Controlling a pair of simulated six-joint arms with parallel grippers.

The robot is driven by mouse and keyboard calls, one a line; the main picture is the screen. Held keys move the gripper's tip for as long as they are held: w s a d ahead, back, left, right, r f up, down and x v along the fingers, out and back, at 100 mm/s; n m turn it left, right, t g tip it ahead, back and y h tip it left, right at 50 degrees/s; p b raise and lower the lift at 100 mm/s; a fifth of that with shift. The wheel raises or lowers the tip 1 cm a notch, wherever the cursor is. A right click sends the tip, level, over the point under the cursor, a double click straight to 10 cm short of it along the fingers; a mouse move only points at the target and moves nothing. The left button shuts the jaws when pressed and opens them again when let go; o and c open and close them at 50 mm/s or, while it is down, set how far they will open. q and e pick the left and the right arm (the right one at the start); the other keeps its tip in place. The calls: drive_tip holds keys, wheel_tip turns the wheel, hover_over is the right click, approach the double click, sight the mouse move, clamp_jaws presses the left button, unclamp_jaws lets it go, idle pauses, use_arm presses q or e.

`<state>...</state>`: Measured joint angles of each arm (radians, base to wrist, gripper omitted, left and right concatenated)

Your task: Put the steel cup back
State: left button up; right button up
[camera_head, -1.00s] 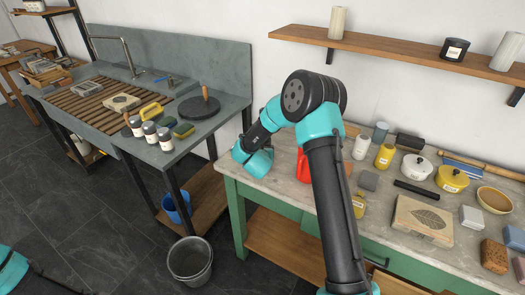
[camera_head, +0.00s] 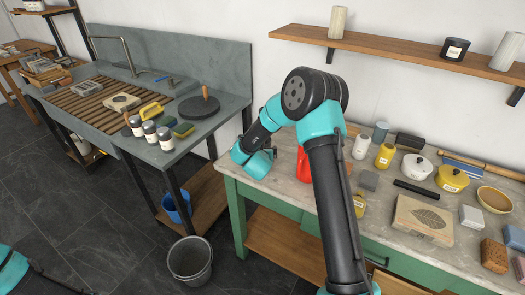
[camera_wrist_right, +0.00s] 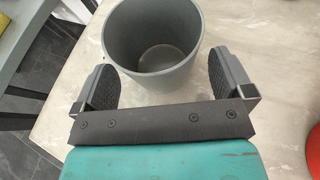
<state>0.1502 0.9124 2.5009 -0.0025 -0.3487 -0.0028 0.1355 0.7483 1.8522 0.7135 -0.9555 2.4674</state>
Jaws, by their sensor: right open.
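A plain grey metallic-looking cup (camera_wrist_right: 152,78) stands upright on the pale worktop in the right wrist view, its open mouth towards the camera. I take it for the steel cup. My right gripper (camera_wrist_right: 164,74) is open, with one dark-padded finger on each side of the cup and a gap at each side. In the head view my right wrist is low over the left end of the green bench (camera_head: 282,195); my arm hides the fingers and this cup there. My left gripper is out of view.
A red object (camera_head: 303,166) stands just right of my right wrist, partly behind my arm. Bottles, pots, a leaf-marked block (camera_head: 424,217) and a bowl (camera_head: 494,199) crowd the bench's right side. A wooden shelf (camera_head: 420,47) hangs above. A bucket (camera_head: 190,261) stands on the floor.

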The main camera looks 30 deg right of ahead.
drive_tip(key=v, duration=1)
drive_tip(key=shift+s+a+r, duration=0.1)
drive_tip(key=shift+s+a, duration=0.05)
drive_tip(key=shift+s, duration=0.15)
